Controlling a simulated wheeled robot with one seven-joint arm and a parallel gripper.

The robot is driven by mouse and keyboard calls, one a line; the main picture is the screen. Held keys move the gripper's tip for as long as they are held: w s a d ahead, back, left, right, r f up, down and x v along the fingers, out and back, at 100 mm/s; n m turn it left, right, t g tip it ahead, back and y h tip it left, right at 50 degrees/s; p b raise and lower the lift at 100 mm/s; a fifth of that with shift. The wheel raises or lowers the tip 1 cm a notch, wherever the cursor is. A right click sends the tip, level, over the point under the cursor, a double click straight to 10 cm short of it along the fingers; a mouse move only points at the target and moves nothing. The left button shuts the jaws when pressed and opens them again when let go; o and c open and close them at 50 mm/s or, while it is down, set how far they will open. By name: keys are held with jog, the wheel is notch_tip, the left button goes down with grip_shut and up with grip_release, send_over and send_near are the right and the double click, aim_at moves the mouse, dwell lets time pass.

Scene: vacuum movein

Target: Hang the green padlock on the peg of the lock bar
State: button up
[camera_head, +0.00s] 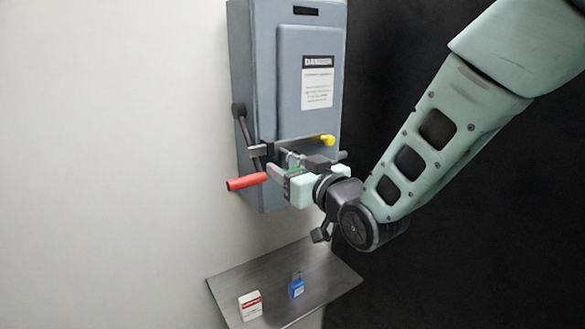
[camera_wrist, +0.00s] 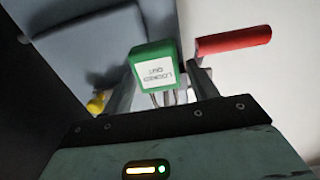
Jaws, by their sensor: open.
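The green padlock (camera_wrist: 153,65) has a white "LOCKED OUT" label, which reads upside down in the wrist view. Its metal shackle (camera_wrist: 165,98) shows partly below the body. In the head view only a small green part of the padlock (camera_head: 294,171) shows among the fingers. My gripper (camera_head: 281,164) is open at the front of the grey switch box (camera_head: 310,125), with the padlock between its fingers. A grey metal bar (camera_head: 258,150) sticks out near the black lever. The peg is hidden behind my gripper, and I cannot tell whether the shackle is around it.
A red handle (camera_head: 246,182) juts out just left of my gripper. A yellow knob (camera_head: 327,141) is close above it. Below, a dark shelf (camera_head: 325,277) holds a blue padlock (camera_head: 296,288) and a white-and-red box (camera_head: 250,306). A pale wall is at left.

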jog(key=shift+s+a+f, duration=0.1)
jog(key=shift+s, duration=0.05)
jog(key=shift+s+f, duration=0.1)
jog(key=shift+s, duration=0.05)
jog(key=b+v, duration=1.5)
jog(key=v, duration=0.2)
jog(key=s+f+g+h, duration=0.4)
jog(key=f+g, duration=0.3)
jog(key=f, duration=0.8)
jog(key=s+d+f+n+g+h, duration=0.1)
jog(key=s+d+f+g+h, duration=0.4)
jog(key=s, duration=0.8)
notch_tip(320, 180, down, 5)
jog(key=g, duration=0.3)
jog(key=shift+s+d+r, duration=0.15)
jog(key=shift+s+d, duration=0.1)
jog(key=shift+s, duration=0.15)
jog(key=shift+d, duration=0.1)
